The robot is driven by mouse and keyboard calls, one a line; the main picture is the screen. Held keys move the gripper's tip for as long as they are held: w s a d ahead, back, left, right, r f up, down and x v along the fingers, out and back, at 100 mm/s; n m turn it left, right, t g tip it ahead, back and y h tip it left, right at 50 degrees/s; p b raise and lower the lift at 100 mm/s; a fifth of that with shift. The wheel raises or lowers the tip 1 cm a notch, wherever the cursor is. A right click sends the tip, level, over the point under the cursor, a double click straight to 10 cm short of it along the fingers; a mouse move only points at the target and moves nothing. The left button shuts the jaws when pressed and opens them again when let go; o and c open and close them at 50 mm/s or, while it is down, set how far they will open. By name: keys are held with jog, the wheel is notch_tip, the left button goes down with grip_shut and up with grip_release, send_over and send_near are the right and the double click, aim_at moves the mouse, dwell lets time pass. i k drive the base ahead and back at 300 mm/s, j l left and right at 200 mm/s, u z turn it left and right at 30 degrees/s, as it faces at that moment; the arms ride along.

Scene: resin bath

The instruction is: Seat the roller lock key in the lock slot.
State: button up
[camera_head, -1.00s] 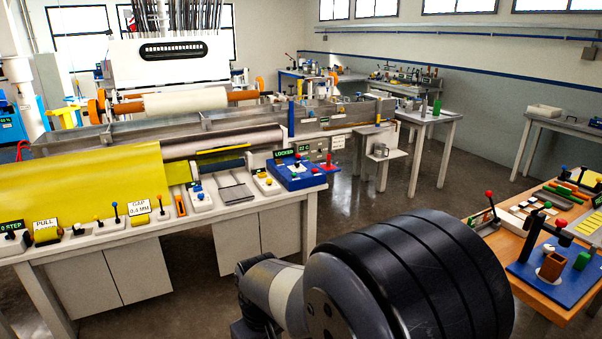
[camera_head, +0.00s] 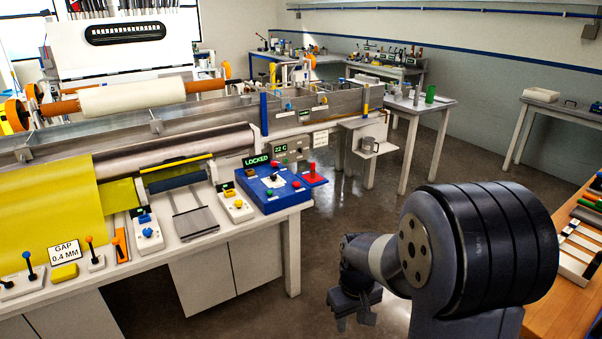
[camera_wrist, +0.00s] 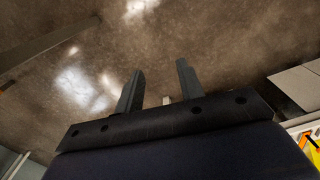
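A blue lock box (camera_head: 283,199) with a sign reading LOCKED (camera_head: 256,161) sits at the right end of the white bench. It has a dark knob on a pale plate and several small red buttons. A small red piece with an upright knob (camera_head: 313,172) is at the box's right edge; I cannot tell whether it is the key. The slot cannot be made out. My gripper (camera_head: 355,312) hangs low over the floor, right of the bench and well apart from the box. In the wrist view my gripper (camera_wrist: 160,68) has its fingers apart, with only floor between them.
The white bench (camera_head: 225,237) carries several small control stations and a GAP 0.4 MM sign (camera_head: 64,252). A yellow sheet (camera_head: 45,210) runs over it at the left. A wooden table (camera_head: 560,310) stands at the lower right. Floor (camera_head: 400,190) is free between them.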

aim_at(255, 182)
jog(key=i+z, duration=0.15)
jog(key=i, duration=1.8)
jog(key=i+u, duration=0.15)
jog(key=i, duration=0.25)
jog(key=i+l+u, duration=0.15)
jog(key=i, duration=0.25)
jog(key=i+l+u, duration=0.15)
jog(key=i, duration=0.25)
